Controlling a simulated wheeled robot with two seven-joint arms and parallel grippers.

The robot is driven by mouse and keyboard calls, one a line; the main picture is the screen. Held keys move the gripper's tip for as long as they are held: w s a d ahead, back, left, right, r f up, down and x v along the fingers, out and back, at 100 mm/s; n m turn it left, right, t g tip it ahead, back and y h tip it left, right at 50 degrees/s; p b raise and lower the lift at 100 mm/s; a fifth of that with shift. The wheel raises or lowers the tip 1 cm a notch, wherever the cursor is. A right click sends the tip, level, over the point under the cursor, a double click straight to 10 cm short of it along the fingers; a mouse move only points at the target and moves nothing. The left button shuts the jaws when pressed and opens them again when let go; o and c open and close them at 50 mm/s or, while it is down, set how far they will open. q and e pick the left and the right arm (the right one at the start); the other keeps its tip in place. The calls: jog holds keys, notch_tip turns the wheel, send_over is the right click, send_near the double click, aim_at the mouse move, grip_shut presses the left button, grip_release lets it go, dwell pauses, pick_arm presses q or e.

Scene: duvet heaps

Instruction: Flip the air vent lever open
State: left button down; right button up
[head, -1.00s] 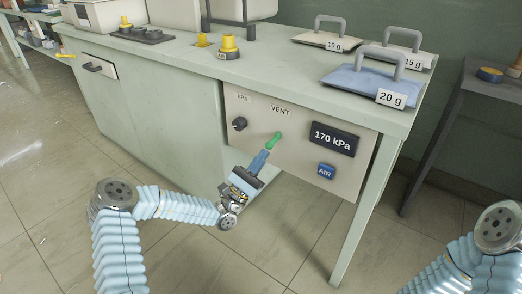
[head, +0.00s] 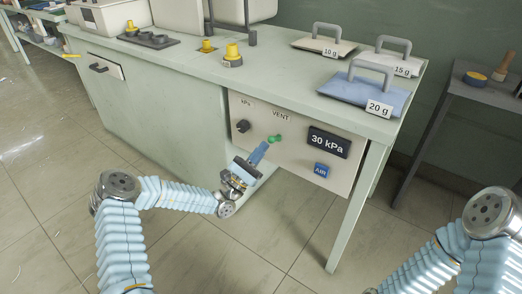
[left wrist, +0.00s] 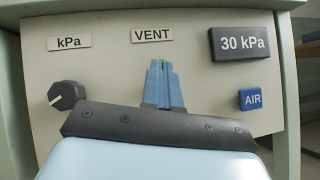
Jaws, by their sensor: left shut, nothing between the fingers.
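The green vent lever (head: 275,139) sits on the pale panel below the VENT label (head: 281,116). Its rounded end points to the right in the head view. My left gripper (head: 265,147) is shut with nothing held. Its blue fingertips are right at the lever's lower left; I cannot tell if they touch. In the left wrist view the shut fingers (left wrist: 162,75) hide most of the lever, with a sliver of green at their tips. The display (head: 329,142) reads 30 kPa. Only part of my right arm shows, without its gripper.
A dark knob (head: 242,126) is left of the lever, and a blue AIR button (head: 321,170) is at lower right. The floor in front is clear.

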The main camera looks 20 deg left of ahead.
dwell(0.4)
pick_arm(q)
jog(key=a+r+b+v, duration=0.1)
jog(key=b+v, duration=0.1)
jog(key=v, duration=1.1)
jog(key=shift+s+b, duration=0.35)
jog(key=shift+d+r, duration=0.1)
jog(key=shift+d, duration=0.05)
